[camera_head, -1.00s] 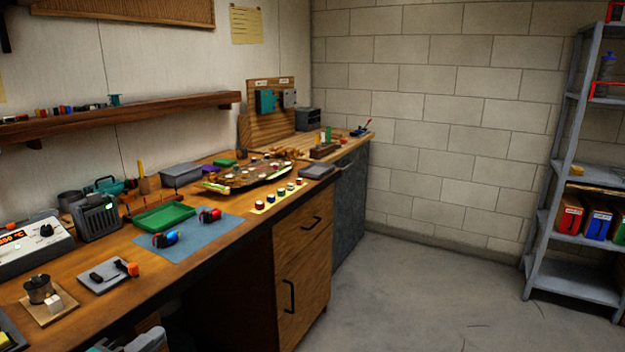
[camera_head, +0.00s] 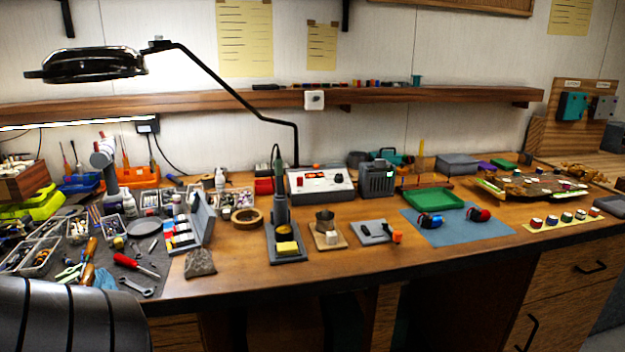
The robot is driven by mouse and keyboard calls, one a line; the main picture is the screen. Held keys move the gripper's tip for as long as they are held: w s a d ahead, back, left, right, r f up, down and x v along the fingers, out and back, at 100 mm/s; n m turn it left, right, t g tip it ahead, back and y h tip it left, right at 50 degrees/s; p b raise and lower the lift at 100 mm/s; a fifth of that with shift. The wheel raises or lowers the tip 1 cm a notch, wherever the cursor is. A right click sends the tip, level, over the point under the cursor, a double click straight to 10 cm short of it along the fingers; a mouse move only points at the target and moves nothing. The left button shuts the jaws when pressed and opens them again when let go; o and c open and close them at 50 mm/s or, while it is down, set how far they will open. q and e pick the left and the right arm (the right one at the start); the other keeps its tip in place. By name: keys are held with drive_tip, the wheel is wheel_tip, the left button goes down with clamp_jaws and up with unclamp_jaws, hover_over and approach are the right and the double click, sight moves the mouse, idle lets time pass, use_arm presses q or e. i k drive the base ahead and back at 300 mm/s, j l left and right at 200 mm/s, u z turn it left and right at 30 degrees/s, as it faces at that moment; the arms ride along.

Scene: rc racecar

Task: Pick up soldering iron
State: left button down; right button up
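The soldering iron (camera_head: 278,183) appears to stand upright in its holder near the middle of the workbench, with a dark cable rising from its top. The iron's tip is hidden in the holder. The stand (camera_head: 287,259) has a dark grey base with a yellow sponge (camera_head: 287,248) at its front. The soldering station (camera_head: 321,184), a light box with a red display, sits just behind and to the right. Neither of my grippers shows in the head view.
A black magnifier lamp (camera_head: 95,65) hangs over the bench's left. Parts trays (camera_head: 238,197), a tape roll (camera_head: 247,218) and a grey lump (camera_head: 200,263) lie left of the stand. A dark ribbed object (camera_head: 60,318) fills the lower left.

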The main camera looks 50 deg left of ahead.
sight(279, 193)
drive_tip(key=u, duration=1.8)
